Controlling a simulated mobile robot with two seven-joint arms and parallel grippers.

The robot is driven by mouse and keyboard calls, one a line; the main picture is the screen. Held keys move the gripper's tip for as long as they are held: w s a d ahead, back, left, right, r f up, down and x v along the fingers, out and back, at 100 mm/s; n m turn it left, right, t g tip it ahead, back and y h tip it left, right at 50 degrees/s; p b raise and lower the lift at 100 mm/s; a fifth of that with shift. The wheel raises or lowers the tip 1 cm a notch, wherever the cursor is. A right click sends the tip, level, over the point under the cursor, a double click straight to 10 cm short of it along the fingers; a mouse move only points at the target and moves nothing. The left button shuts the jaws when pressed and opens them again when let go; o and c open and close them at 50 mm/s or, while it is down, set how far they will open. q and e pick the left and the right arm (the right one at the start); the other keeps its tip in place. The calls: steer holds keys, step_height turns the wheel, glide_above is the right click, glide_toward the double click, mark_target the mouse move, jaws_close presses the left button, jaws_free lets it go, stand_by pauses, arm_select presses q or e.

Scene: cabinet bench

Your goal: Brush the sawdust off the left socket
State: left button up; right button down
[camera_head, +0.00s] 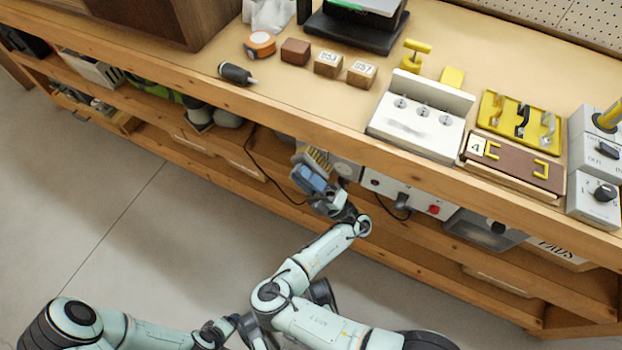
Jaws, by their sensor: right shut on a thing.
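My right gripper (327,203) is shut on a brush (308,179) with a blue body and tan bristles. It holds the brush in front of the bench, below the top's front edge, bristles facing up and away. A white fixture (415,127) on the bench top has three small metal fittings in a row; the leftmost fitting (400,103) may be the left socket. A faint grey smear shows on the fixture's face, and I cannot tell whether it is sawdust. The brush is apart from the fixture, to its lower left. My left arm is low in the picture; its fingers cannot be made out.
Right of the fixture are a yellow rack (520,122), a brown board (514,164) with yellow handles, and grey switch boxes (594,190). Wooden blocks (328,64) and a dark screwdriver-like tool (236,74) lie to the left. The bench's front edge lies between brush and fixture.

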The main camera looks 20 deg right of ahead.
steer(key=shift+w+a+r, duration=0.1)
steer(key=shift+w+a, duration=0.3)
steer(key=shift+w, duration=0.25)
steer(key=shift+w+a+r, duration=0.1)
steer(key=shift+w+a, duration=0.25)
steer(key=shift+w, duration=0.25)
steer(key=shift+s+d+f+p, duration=0.1)
steer(key=shift+s+d+p, duration=0.4)
steer(key=shift+s+d, duration=0.2)
steer(key=shift+s+d+p, duration=0.4)
steer(key=shift+s, duration=0.25)
steer(key=shift+s+d+b, duration=0.35)
steer(key=shift+s+d, duration=0.2)
steer(key=shift+s, duration=0.2)
steer(key=shift+a, duration=0.1)
